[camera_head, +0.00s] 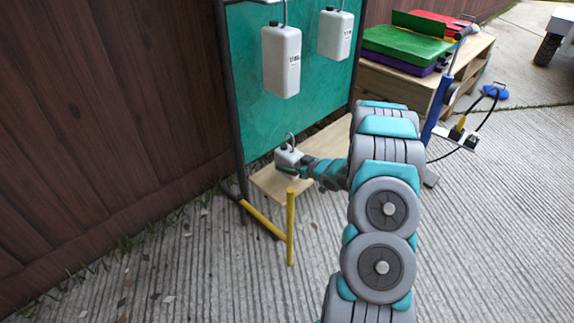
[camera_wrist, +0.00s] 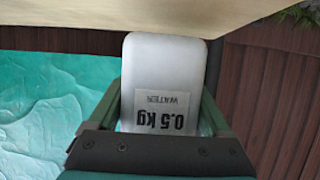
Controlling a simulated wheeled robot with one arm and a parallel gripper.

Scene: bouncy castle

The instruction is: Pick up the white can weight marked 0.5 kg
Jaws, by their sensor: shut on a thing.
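The white can weight (camera_head: 288,158) has a dark cap and a hook on top. It is at the wooden board (camera_head: 268,183) low on the stand, and I cannot tell whether it touches the board. In the wrist view the can (camera_wrist: 162,75) shows an upside-down label reading "0.5 kg" and "WATER". My gripper (camera_head: 290,170) is shut on this can, with one finger on each side of it in the wrist view. The can's lower part is partly hidden behind my gripper in the head view.
Two larger white cans (camera_head: 281,62) (camera_head: 336,34) hang by hooks above, before a teal panel (camera_head: 240,100). A yellow post (camera_head: 290,228) stands just in front of the board. A wooden crate (camera_head: 400,82) with coloured trays is at the back right.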

